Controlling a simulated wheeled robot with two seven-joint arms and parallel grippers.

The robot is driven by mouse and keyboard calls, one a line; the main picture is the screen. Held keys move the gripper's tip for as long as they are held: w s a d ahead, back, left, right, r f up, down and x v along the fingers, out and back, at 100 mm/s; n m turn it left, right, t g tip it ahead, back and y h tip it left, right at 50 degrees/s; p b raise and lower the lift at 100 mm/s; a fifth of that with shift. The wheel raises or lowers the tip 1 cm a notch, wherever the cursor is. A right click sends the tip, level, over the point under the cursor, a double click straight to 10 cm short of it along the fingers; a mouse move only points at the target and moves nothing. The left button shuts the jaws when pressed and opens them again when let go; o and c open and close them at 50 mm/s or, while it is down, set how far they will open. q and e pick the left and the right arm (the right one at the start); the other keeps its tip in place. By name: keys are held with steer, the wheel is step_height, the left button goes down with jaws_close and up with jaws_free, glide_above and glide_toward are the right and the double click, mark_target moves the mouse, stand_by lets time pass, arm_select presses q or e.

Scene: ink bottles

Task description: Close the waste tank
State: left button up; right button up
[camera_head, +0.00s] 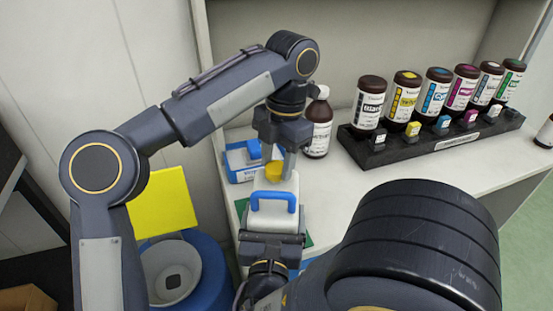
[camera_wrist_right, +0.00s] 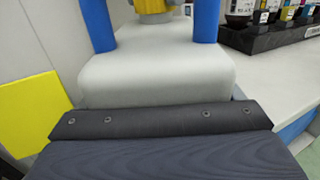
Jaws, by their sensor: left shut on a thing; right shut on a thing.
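The waste tank (camera_head: 272,220) is a white container with a blue handle (camera_head: 273,197) on top, standing at the counter's left end. My right gripper (camera_head: 273,240) is shut on the near side of the tank. In the right wrist view, the tank's white body (camera_wrist_right: 155,70) fills the middle, with the handle's blue posts rising from it. My left gripper (camera_head: 279,160) points down and is shut on a yellow cap (camera_head: 273,177) at the tank's far end, behind the handle. The cap also shows in the right wrist view (camera_wrist_right: 155,10).
A blue and white box (camera_head: 240,165) and a brown bottle with a white cap (camera_head: 318,125) stand close to my left gripper. A black rack (camera_head: 430,145) with several ink bottles is to the right. A blue bin with a yellow lid (camera_head: 165,205) stands at lower left.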

stand_by(0.3)
arm_select(q)
steer(key=o, duration=0.9)
steer(key=shift+o, duration=0.2)
steer(key=shift+c, duration=0.4)
